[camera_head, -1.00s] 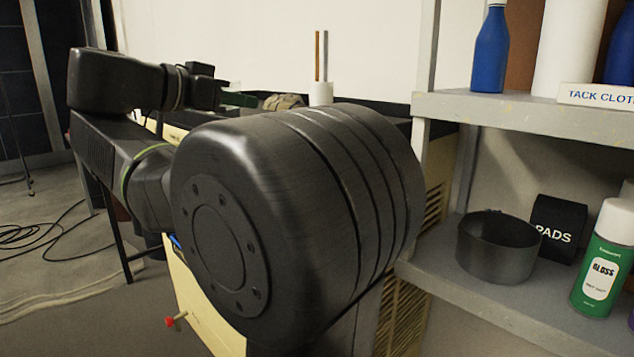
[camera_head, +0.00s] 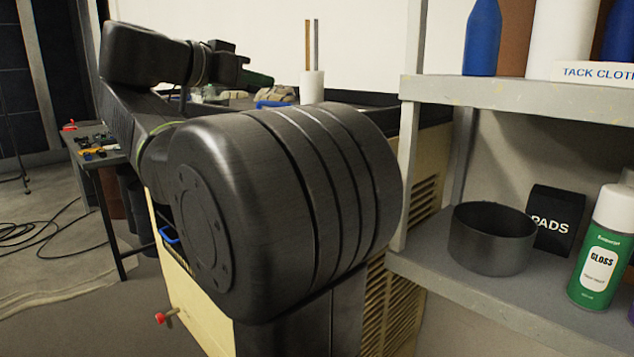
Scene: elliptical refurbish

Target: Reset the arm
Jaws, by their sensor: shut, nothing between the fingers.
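My black arm fills the left and middle of the head view, its large rounded joint nearest the camera. The forearm folds back at the upper left. My gripper (camera_head: 240,62) is at the arm's far end, small in the picture, pointing right above the workbench. Its fingers look close together, with nothing seen held between them. Part of the bench is hidden behind the arm.
A grey shelf unit (camera_head: 520,98) stands close on the right, with a blue bottle (camera_head: 482,38), a dark round tin (camera_head: 491,238), a PADS box (camera_head: 553,220) and a green GLOSS can (camera_head: 601,250). A white holder (camera_head: 312,87) with two sticks stands behind. A small table (camera_head: 97,158) stands left; cables lie on the floor.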

